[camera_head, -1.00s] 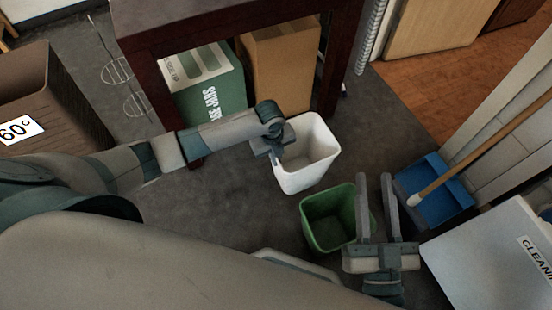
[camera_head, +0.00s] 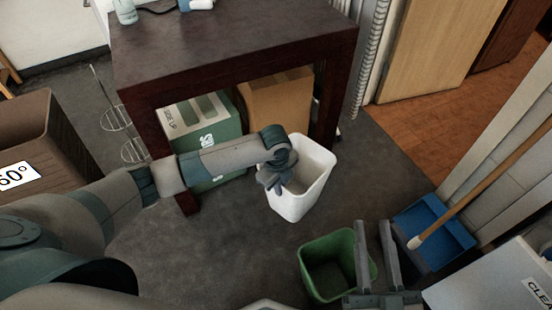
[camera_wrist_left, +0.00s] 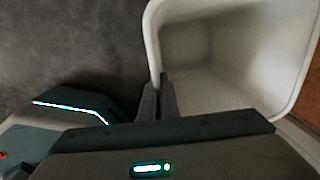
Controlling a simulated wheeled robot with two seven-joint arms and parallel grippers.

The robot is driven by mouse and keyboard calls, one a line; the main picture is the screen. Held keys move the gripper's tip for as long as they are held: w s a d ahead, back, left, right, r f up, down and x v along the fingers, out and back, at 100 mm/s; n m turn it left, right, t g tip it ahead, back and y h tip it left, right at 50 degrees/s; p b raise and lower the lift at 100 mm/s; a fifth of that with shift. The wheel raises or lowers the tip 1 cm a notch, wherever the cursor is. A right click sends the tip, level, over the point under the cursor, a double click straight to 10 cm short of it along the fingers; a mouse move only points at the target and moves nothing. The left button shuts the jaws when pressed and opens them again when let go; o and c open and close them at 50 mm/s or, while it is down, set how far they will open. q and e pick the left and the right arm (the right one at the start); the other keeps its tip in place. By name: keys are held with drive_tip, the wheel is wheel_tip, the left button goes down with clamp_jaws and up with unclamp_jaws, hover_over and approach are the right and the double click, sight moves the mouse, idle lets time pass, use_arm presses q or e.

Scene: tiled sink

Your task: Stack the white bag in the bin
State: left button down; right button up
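No white bag shows; a white bin (camera_head: 312,205) is in the head view, in front of the dark table. My left gripper (camera_head: 272,182) is at its left rim. In the left wrist view, the fingers (camera_wrist_left: 158,92) are close together on the rim of the white bin (camera_wrist_left: 230,85), with the wall seemingly between them. The bin is empty, roughly upright, and appears slightly raised. A green bin (camera_head: 318,268) stands on the floor nearer to me, its inside partly visible. My right gripper (camera_head: 372,228) is open and empty at the green bin's right side, with its fingers apart.
The dark table (camera_head: 230,45) stands behind, with a green box (camera_head: 205,135) and a cardboard box (camera_head: 275,98) under it. Floor left of the green bin is clear.

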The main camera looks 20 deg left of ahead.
use_arm(q)
drive_tip(key=s+a+r+n+g+y, duration=0.1)
drive_tip(key=a+r+n, duration=0.2)
drive_tip(key=r+n, duration=1.9)
drive_tip(key=shift+r, duration=4.45)
drive_tip(key=shift+s+a+r, duration=0.1)
drive_tip(key=shift+r, duration=0.05)
